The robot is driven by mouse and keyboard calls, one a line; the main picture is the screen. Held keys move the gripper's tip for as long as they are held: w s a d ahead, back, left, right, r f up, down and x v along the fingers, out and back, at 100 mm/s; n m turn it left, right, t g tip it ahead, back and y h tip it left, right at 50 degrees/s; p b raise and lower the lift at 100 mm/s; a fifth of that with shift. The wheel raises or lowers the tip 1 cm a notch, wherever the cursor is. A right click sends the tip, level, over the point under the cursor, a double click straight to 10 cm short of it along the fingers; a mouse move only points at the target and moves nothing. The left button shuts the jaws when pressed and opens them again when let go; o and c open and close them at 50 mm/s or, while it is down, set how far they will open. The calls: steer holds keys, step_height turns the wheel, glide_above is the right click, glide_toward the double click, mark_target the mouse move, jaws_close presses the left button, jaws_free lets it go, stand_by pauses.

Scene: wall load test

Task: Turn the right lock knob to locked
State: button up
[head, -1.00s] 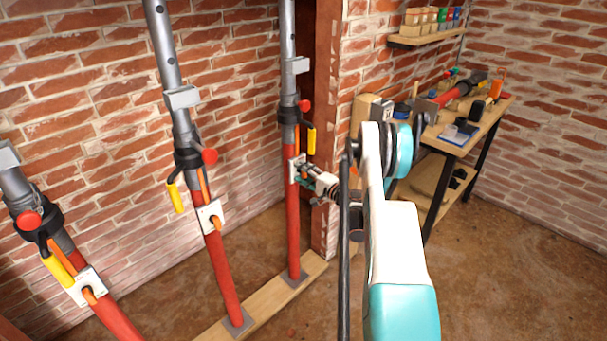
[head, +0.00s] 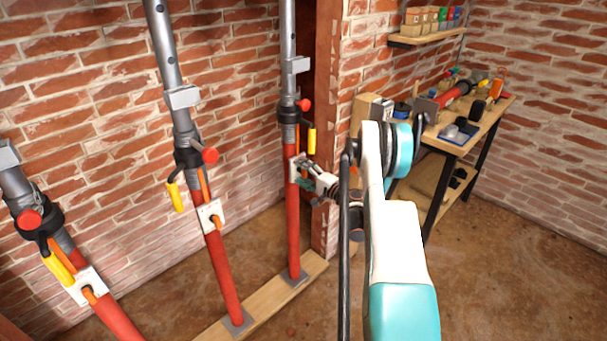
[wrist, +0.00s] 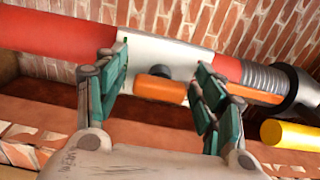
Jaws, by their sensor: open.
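The right lock knob (wrist: 158,89) is an orange lever on a white plate (wrist: 165,58) on the rightmost red prop (head: 292,235). In the wrist view the lever lies roughly along the prop, with a dark round piece beside it. My gripper (wrist: 160,68) is open, its green-padded fingers on either side of the white plate and the lever's near end. The right finger covers part of the lever; more orange shows beyond it. In the head view my gripper (head: 302,168) is at the plate and mostly hides the knob. I cannot tell whether the fingers touch it.
A yellow handle (head: 312,138) and a red knob (head: 305,105) sit just above on the same prop. Two similar props (head: 222,265) stand to the left on a wooden base plank (head: 262,300). A brick corner and a workbench (head: 463,140) are at the right.

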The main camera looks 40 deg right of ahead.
steer(key=s, duration=0.7)
steer(key=shift+s+d, duration=0.25)
steer(key=shift+d, duration=0.05)
